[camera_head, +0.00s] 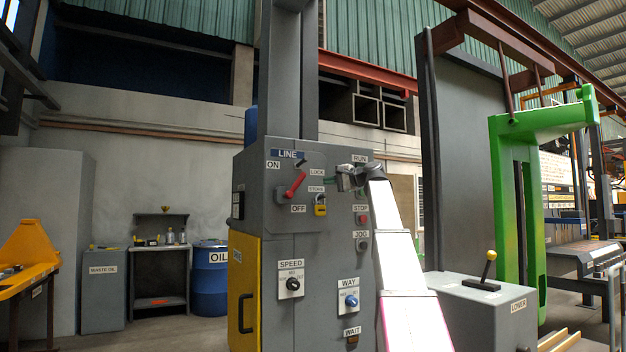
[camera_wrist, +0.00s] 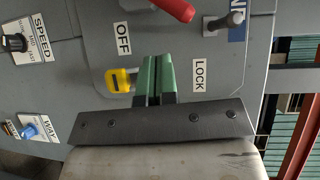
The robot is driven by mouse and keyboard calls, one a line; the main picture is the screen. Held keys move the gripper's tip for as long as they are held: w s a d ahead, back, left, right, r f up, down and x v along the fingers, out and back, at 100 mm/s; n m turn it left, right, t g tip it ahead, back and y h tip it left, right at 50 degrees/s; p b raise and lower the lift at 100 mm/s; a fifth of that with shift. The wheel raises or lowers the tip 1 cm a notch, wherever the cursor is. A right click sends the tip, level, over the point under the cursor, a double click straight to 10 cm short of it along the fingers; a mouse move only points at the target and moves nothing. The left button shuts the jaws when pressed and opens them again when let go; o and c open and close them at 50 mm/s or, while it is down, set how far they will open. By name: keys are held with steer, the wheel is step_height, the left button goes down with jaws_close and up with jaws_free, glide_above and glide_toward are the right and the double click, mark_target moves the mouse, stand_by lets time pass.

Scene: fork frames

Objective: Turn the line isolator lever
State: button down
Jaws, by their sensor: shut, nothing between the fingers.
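The line isolator lever (camera_head: 294,184) has a red handle, on the grey cabinet below the LINE label (camera_head: 288,154). The handle slants, its lower end towards the OFF label (camera_head: 298,209); ON is at upper left. In the wrist view part of the red handle (camera_wrist: 176,9) shows at the top edge, cut off by the frame. My gripper (camera_head: 345,178) is right of the lever, apart from it. In the wrist view its green fingers (camera_wrist: 159,62) are shut and empty, between the yellow padlock and the LOCK label (camera_wrist: 199,75).
A yellow padlock (camera_head: 320,206) hangs on the panel below and right of the lever, and shows close beside my fingers in the wrist view (camera_wrist: 120,80). SPEED (camera_head: 292,284) and WAY (camera_head: 351,301) knobs sit lower.

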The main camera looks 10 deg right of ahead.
mark_target(296, 185)
steer(key=s+d+f+m+t+y, duration=0.1)
steer(key=d+f+m+t+y, duration=0.15)
steer(key=d+m, duration=0.2)
steer(key=s+a+r+x, duration=0.1)
steer(key=x, duration=1)
steer(key=shift+a+r+m+t, duration=0.2)
steer(key=shift+a+m+t, duration=0.1)
steer(key=shift+m+t, duration=0.05)
steer(key=shift+s, duration=0.1)
steer(key=shift+r, duration=0.1)
